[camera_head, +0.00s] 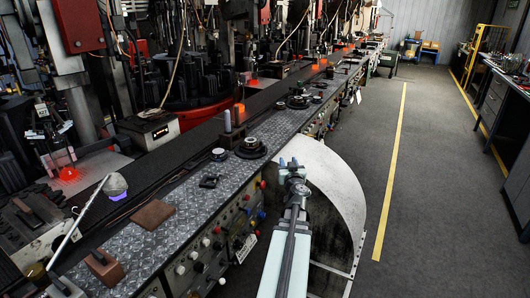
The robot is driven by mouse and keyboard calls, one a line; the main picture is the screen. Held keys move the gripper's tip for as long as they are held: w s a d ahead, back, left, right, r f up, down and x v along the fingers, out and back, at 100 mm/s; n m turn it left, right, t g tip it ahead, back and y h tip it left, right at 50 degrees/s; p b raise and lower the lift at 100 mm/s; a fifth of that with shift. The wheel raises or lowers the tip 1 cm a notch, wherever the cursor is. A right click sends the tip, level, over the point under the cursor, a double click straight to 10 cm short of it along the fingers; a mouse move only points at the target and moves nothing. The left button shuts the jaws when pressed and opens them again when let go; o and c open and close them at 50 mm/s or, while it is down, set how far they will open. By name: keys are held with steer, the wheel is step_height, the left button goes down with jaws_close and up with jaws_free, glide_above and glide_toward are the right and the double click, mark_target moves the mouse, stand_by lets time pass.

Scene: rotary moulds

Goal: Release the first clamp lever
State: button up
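I cannot clearly pick out the first clamp lever. A long pale metal rod (77,224) slants up from the near left of the bench and may be a lever. Its upper end is close to a grey rounded lump (115,184) with a violet glow under it. My gripper (291,166) is at the far end of my arm, in front of a large pale curved guard, well to the right of the rod and apart from it. The fingers are too small and dark to tell whether they are open or shut.
A long diamond-plate bench (170,232) runs away along the machines, with a brown block (104,266), a brown pad (153,214) and dark round fittings on it. Knobs and buttons line its front. The pale curved guard (325,165) stands beside my arm. The floor (430,190) to the right is clear.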

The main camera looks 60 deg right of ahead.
steer(key=s+d+n+t, duration=0.1)
steer(key=s+d, duration=0.3)
steer(key=d, duration=0.4)
steer(key=s+d, duration=0.3)
steer(key=d, duration=0.5)
steer(key=n+t+y, duration=0.7)
steer(key=n+y, duration=0.4)
steer(key=y, duration=0.5)
glide_toward(264, 152)
steer(key=w, duration=0.3)
steer(key=w+r, duration=0.1)
steer(key=w, duration=0.6)
steer(key=shift+w+r, duration=0.2)
steer(key=shift+w, duration=0.1)
steer(key=shift+c, duration=0.5)
jaws_close()
